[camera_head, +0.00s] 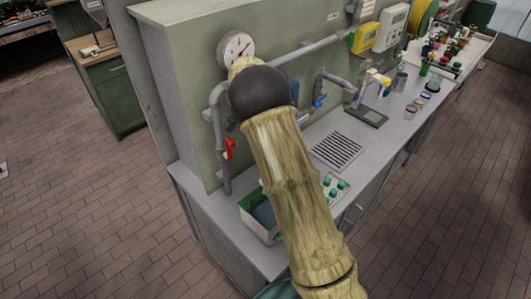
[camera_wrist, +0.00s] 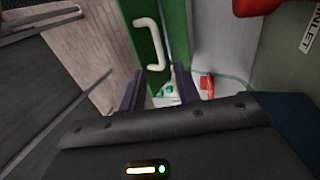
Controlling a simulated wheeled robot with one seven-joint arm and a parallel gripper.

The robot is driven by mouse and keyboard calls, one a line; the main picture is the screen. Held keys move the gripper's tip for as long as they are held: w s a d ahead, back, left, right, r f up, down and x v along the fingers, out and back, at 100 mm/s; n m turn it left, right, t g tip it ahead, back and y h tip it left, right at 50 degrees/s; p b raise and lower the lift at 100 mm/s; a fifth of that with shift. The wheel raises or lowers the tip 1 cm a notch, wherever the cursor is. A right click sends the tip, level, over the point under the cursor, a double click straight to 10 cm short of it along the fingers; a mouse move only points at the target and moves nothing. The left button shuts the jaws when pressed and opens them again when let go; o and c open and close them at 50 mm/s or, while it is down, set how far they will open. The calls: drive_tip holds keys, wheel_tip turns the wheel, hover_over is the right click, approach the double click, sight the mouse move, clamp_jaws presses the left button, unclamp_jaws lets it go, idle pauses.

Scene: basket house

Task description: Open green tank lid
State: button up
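In the wrist view, a green panel (camera_wrist: 143,25) with a white bar handle (camera_wrist: 151,42) stands beyond my fingers; it looks like the tank's lid. My gripper (camera_wrist: 166,72) is open, its two dark fingers apart below the handle and not around it. Small white and teal shapes show between the fingers, too small to name. In the head view, a green-edged tank (camera_head: 247,222) with a grey-blue inside sits on the bench's near left part. My arm covers its right side, and my gripper is hidden there. I cannot tell exactly how far the lid is raised.
A grey bench (camera_head: 212,212) runs back along a panel with pipes, a pressure gauge (camera_head: 236,49) and a red valve handle (camera_head: 230,148). A drain grate (camera_head: 336,150) and green knobs (camera_head: 333,187) lie right of my arm. Jars stand farther back. Brick floor is open on both sides.

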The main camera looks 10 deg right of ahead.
drive_tip(key=c, duration=0.6)
drive_tip(key=shift+s+d, duration=0.15)
drive_tip(key=shift+s, duration=0.15)
clamp_jaws()
drive_tip(key=s+d+r+n+t+y+b, duration=0.1)
drive_tip(key=s+n+t, duration=0.4)
drive_tip(key=s+n, duration=0.6)
drive_tip(key=s+r+y+b, duration=0.1)
drive_tip(key=s, duration=1)
drive_tip(key=shift+s+d+n+t, duration=0.15)
drive_tip(key=shift+d+n+t, duration=0.2)
drive_tip(key=shift+n+t, duration=0.05)
